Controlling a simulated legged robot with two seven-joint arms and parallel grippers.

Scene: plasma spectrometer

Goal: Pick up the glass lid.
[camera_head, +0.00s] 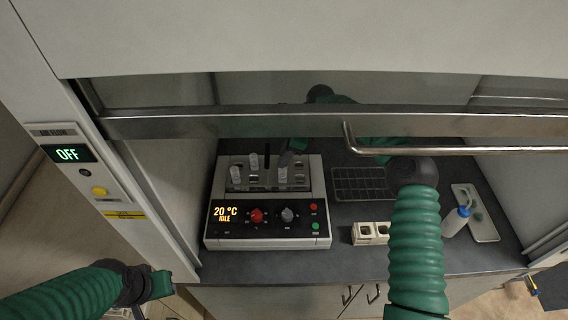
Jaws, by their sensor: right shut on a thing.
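My right arm reaches in from the lower right, behind the hood's sash. Its gripper (287,157) is small and dark, over the right part of the heating block, close above the tubes there. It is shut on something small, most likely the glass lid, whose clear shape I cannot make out. Several pale tubes (236,173) stand upright in the block of the heater unit (268,242), which reads 20 °C IDLE. My left gripper (160,285) is at the lower left, outside the hood and away from the unit. Its finger gap cannot be made out.
The sash's metal bar and handle (450,150) cross above the bench. A dark rack (360,184) lies right of the heater. A cream holder (361,233) stands in front of it. A wash bottle (456,220) and a pale tray (483,224) are at the right.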

